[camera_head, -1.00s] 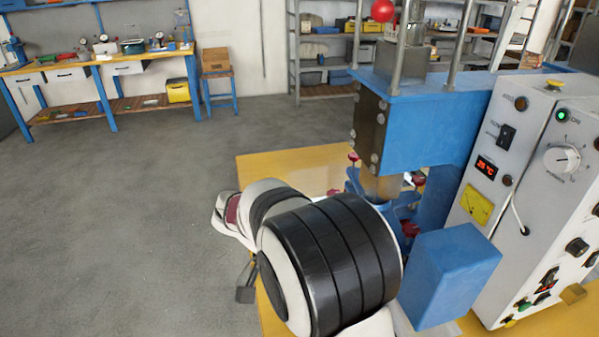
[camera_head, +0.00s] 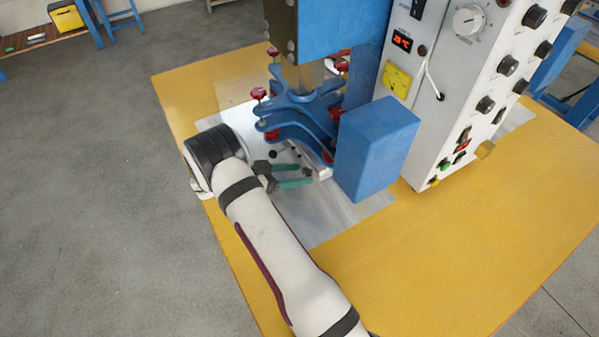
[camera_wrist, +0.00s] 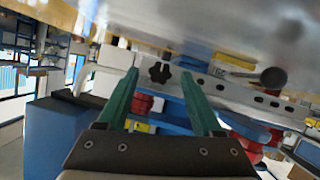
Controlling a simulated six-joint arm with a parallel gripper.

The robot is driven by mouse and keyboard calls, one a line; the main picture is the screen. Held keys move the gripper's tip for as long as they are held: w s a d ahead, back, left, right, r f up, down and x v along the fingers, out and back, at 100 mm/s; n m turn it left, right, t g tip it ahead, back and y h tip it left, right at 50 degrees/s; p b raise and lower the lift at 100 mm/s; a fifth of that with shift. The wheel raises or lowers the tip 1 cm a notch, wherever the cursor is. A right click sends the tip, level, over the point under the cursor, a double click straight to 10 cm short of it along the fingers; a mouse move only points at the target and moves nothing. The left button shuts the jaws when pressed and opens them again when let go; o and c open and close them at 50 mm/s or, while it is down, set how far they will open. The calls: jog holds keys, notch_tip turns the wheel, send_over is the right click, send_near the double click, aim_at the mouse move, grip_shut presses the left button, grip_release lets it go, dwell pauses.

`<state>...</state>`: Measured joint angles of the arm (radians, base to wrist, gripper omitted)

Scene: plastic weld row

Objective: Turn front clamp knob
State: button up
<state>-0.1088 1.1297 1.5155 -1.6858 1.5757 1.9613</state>
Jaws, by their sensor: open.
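My gripper (camera_head: 309,177) has two green fingers, spread apart and empty, pointing right at the machine's front lower edge. In the wrist view, my gripper (camera_wrist: 160,75) frames a black star-shaped knob (camera_wrist: 160,72) on a grey metal bar. The knob sits between the fingertips in the picture, and the fingers do not appear to touch it. In the head view, the grey clamp bar (camera_head: 318,168) lies under the blue press frame (camera_head: 300,118). The knob is too small to make out clearly there.
A black ball knob (camera_wrist: 272,78) is right of the star knob. Red knobs (camera_head: 259,94) stand on the blue frame. A blue box (camera_head: 375,150) stands just right of my fingers. The white control cabinet (camera_head: 455,85) is behind; the yellow tabletop (camera_head: 450,250) is clear at front right.

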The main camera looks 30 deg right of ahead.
jog(key=shift+d+f, duration=0.25)
jog(key=shift+d, duration=0.3)
grip_shut()
